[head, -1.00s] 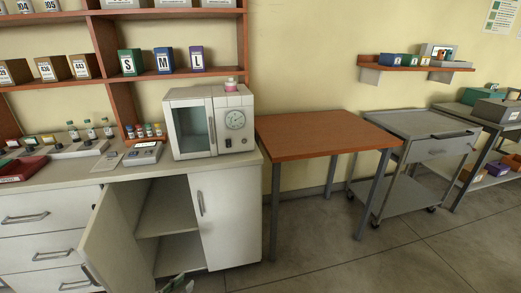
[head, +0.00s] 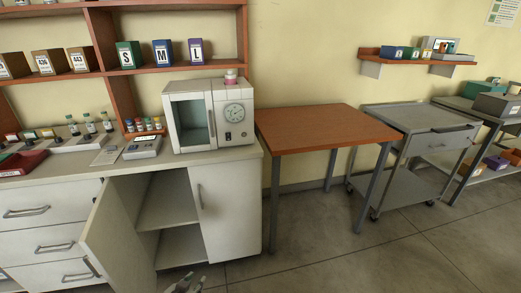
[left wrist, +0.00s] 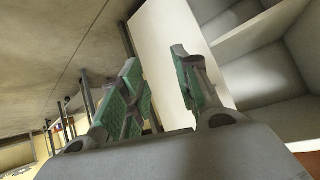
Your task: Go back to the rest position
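My left gripper (head: 187,284) just shows at the bottom edge of the head view, in front of the open lower cabinet. In the left wrist view its two green-padded fingers (left wrist: 160,75) stand apart with nothing between them. The white cabinet door and pale shelves lie beyond the fingers there. My right gripper is in neither view. The incubator (head: 210,117) stands on the counter with its glass-fronted door closed. A small pink-banded container (head: 231,78) sits on top of it.
The left cabinet door (head: 112,238) stands open into the room, close to my left gripper. A wooden table (head: 318,126) and a grey cart (head: 415,118) stand to the right. The floor (head: 330,262) in front of them is clear.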

